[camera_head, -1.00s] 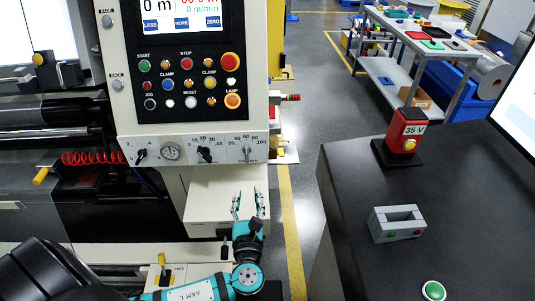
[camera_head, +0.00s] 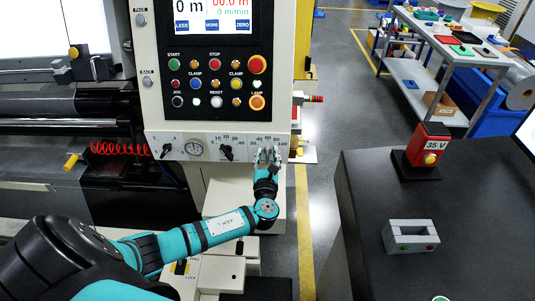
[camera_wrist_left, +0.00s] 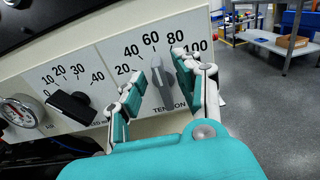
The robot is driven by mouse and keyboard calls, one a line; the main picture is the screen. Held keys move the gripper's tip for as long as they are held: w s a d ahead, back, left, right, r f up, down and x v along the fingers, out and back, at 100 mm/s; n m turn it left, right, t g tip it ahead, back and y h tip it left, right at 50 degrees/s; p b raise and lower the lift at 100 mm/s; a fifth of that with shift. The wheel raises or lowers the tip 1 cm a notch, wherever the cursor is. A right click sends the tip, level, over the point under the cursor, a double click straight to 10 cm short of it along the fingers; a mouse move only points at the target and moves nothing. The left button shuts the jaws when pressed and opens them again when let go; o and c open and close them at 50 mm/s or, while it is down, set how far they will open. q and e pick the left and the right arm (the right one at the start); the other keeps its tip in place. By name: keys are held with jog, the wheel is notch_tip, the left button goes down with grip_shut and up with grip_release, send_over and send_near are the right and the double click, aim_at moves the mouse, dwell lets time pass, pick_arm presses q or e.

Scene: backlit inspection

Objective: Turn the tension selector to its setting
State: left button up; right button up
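The tension selector (camera_wrist_left: 164,88) is a grey lever knob on the white panel, with a scale marked 20 to 100 and the word TENSION below. Its upper end points near the 60, and the knob leans slightly. My left gripper (camera_wrist_left: 158,66) is open in the left wrist view, with one finger on each side of the knob. A gap shows on the left side; whether the right finger touches cannot be told. In the head view my left gripper (camera_head: 267,158) is in front of the selector and mostly hides it. My right gripper is not in view.
A black knob (camera_wrist_left: 72,105) with a 0 to 40 scale and a round gauge (camera_head: 194,148) sit left of the selector. Push buttons, including a red one (camera_head: 257,65), are above. A dark table (camera_head: 365,210) with a red 35 V device (camera_head: 431,145) stands right.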

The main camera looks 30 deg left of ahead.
pick_arm(q)
grip_shut()
dwell(0.4)
jog(key=shift+s+a+f+n+b, duration=0.1)
jog(key=shift+a+n+b, duration=0.1)
jog(key=shift+n+b, duration=1.15)
jog(key=shift+s+a+n+b, duration=0.15)
jog(key=shift+n+b, duration=0.85)
jog(key=shift+n, duration=0.55)
jog(key=shift+w, duration=0.1)
